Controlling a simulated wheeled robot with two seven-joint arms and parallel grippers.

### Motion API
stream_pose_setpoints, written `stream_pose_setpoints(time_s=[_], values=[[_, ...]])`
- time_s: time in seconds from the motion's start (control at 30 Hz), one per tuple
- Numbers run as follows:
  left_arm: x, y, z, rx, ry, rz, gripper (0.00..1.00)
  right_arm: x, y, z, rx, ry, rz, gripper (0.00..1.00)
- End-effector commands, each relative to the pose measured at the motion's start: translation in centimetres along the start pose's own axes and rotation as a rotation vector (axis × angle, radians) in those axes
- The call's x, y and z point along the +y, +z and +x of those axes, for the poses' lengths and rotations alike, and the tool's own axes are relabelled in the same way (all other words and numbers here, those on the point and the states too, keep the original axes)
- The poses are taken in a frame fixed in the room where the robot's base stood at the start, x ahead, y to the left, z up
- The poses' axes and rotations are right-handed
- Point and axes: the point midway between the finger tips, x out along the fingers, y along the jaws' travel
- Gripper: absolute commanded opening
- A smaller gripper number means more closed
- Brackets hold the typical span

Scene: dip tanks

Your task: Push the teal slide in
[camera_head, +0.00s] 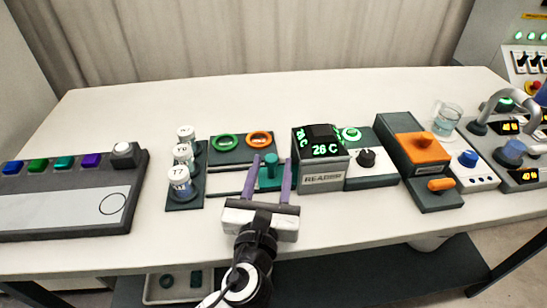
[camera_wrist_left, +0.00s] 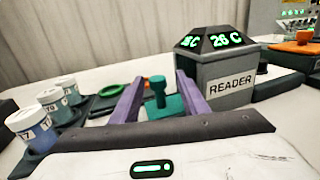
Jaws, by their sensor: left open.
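The teal slide (camera_head: 271,176) has an upright knob and sits in the near part of a dark unit, left of the reader; it also shows in the wrist view (camera_wrist_left: 158,98). My left gripper (camera_head: 272,158) reaches in from the near side, its two purple fingers apart. The fingers stand on either side of the teal slide's knob, and nothing is gripped. Whether a finger touches the slide cannot be told. In the wrist view the knob stands between the fingers (camera_wrist_left: 160,80). My right gripper is not in view.
The grey reader (camera_head: 322,175) showing 26 C stands close right of the fingers. White-capped vials (camera_head: 179,185) stand at left. A green ring (camera_head: 224,142) and an orange ring (camera_head: 259,139) lie behind. An orange-topped box (camera_head: 424,150) is further right. The table's back is clear.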

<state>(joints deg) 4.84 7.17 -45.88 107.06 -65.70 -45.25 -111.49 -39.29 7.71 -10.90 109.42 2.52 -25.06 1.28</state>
Motion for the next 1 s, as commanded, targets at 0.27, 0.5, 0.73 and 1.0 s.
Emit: stream_pose_setpoints(time_s=[0.27, 0.5, 0.73, 1.0], values=[[0.0, -0.1, -3.5, 0.001, -0.001, 0.0, 0.41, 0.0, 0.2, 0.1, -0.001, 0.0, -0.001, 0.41], [0.0, 0.0, -3.8, 0.0, -0.001, -0.001, 0.41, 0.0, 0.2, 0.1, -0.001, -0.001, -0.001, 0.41], [0.0, 0.0, -3.8, 0.0, -0.001, -0.001, 0.41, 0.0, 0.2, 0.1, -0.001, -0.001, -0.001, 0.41], [1.9, 1.0, -2.2, -0.021, 0.005, -0.213, 0.41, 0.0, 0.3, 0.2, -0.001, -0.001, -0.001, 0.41]])
